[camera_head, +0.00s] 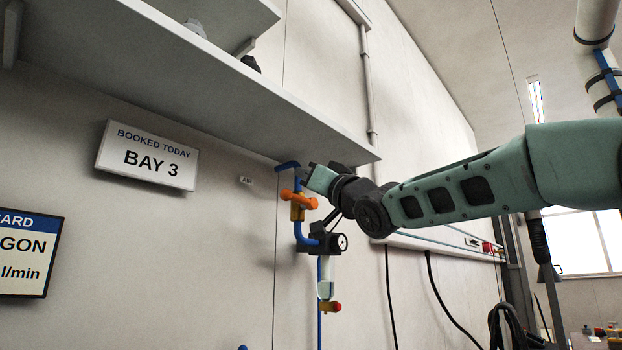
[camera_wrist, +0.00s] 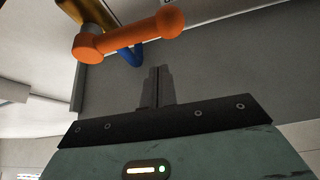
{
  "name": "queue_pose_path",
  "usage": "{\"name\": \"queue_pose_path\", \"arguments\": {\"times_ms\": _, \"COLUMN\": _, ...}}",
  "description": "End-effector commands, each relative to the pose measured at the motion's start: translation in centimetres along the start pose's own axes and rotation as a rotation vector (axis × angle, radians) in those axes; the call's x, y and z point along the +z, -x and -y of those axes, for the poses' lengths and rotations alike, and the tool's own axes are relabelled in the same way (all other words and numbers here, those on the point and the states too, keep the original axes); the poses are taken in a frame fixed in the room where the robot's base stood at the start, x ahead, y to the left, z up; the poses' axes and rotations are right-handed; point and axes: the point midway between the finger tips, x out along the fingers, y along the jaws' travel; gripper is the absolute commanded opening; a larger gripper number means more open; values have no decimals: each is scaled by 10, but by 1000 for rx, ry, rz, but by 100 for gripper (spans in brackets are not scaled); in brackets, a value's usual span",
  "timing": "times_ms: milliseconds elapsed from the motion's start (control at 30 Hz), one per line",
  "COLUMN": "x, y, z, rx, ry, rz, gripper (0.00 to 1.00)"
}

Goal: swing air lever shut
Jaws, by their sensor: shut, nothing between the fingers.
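The air lever is an orange bar with rounded ends (camera_head: 299,201) on a brass valve body (camera_head: 297,213), set in a blue air pipe (camera_head: 298,233) on the wall. In the head view it lies roughly crosswise to the upright pipe. In the wrist view the lever (camera_wrist: 130,36) spans the upper middle, with part of the brass body (camera_wrist: 80,10) behind it. My gripper (camera_head: 307,173) is just above and right of the lever in the head view. Its fingers (camera_wrist: 157,72) are shut and empty, pointing toward the lever, with a small gap in the picture.
A grey shelf (camera_head: 220,85) overhangs close above my gripper. Below the valve are a pressure gauge (camera_head: 341,242) and a clear bowl (camera_head: 325,289) with a red-ended fitting. A small tag (camera_head: 246,180) and a BAY 3 sign (camera_head: 147,156) are on the wall to the left.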

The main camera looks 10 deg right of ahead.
Motion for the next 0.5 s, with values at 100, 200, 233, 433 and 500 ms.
{"name": "queue_pose_path", "arguments": {"times_ms": 100, "x": -1, "y": 25, "z": 0, "rx": 1, "ry": 2, "rz": 0, "gripper": 0}}
{"name": "queue_pose_path", "arguments": {"times_ms": 200, "x": -1, "y": 48, "z": 0, "rx": 1, "ry": 2, "rz": 1, "gripper": 0}}
{"name": "queue_pose_path", "arguments": {"times_ms": 233, "x": -1, "y": 54, "z": 0, "rx": 2, "ry": 2, "rz": 1, "gripper": 0}}
{"name": "queue_pose_path", "arguments": {"times_ms": 433, "x": -1, "y": 86, "z": -1, "rx": 0, "ry": 1, "rz": 1, "gripper": 0}}
{"name": "queue_pose_path", "arguments": {"times_ms": 500, "x": -2, "y": 92, "z": -2, "rx": 0, "ry": 1, "rz": 0, "gripper": 0}}
